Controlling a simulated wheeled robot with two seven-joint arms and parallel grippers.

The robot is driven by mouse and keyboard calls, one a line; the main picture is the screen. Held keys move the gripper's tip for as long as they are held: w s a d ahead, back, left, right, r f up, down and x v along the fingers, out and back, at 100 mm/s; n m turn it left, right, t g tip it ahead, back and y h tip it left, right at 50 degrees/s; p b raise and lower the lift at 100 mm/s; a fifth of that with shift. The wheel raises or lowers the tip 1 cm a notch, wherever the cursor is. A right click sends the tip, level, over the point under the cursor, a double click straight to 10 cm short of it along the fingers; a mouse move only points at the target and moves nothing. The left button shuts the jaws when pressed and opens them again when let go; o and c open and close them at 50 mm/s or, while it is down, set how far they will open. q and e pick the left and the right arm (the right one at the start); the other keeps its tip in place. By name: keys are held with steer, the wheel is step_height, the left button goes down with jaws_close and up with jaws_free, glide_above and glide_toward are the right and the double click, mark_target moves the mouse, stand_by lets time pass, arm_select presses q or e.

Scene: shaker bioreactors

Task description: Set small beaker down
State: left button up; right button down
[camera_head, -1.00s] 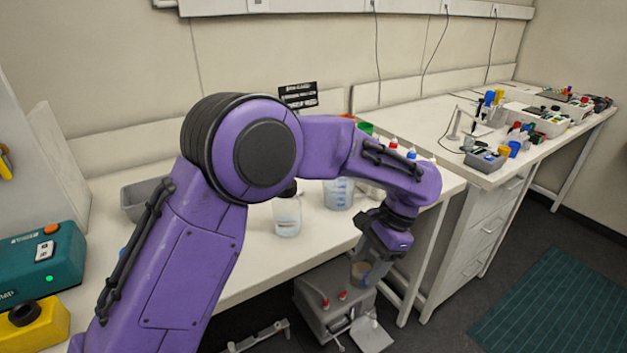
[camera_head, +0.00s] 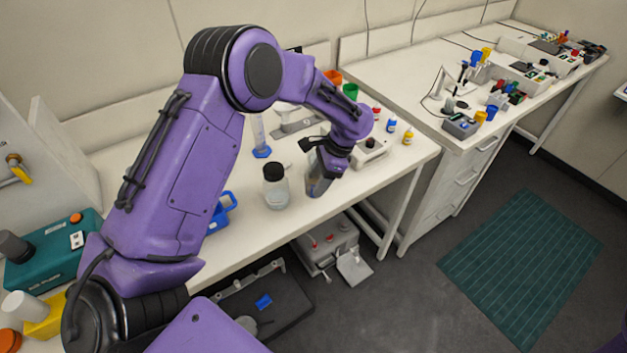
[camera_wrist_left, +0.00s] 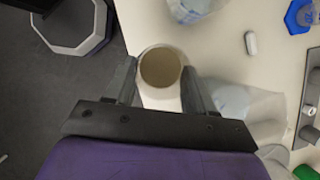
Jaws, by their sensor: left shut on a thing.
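The small beaker (camera_wrist_left: 160,68) is a round, clear-walled cup seen from above in the left wrist view, its inside beige. My left gripper (camera_wrist_left: 160,88) is shut on it, one finger on each side. In the head view my left gripper (camera_head: 318,183) points down over the front part of the white bench (camera_head: 240,262). There the beaker is hard to tell apart from the fingers and the clear glassware behind. I cannot tell whether its base touches the bench. My right gripper is not in view.
A black-capped bottle (camera_head: 275,188) stands just left of my left gripper. A measuring cylinder (camera_head: 260,138) with a blue base stands farther back. Clear glassware (camera_wrist_left: 252,108) is close to the right finger. A white capsule-shaped piece (camera_wrist_left: 251,42) lies on the bench. The bench edge is close by.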

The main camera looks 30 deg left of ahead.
arm_select(q)
steer(key=f, duration=0.1)
steer(key=a+f+p, duration=0.1)
steer(key=f, duration=0.2)
steer(key=shift+w+a+f, duration=0.2)
steer(key=shift+w+a, duration=0.05)
steer(key=shift+w, duration=0.05)
steer(key=shift+w+f, duration=0.1)
steer(key=shift+f, duration=0.3)
steer(key=o, duration=1.2)
steer(key=shift+f, duration=0.1)
steer(key=shift+c, duration=0.2)
steer(key=shift+r, duration=0.25)
steer(key=b+v, duration=0.3)
steer(key=v, duration=0.8)
steer(key=shift+r, duration=0.35)
steer(key=shift+d, duration=0.1)
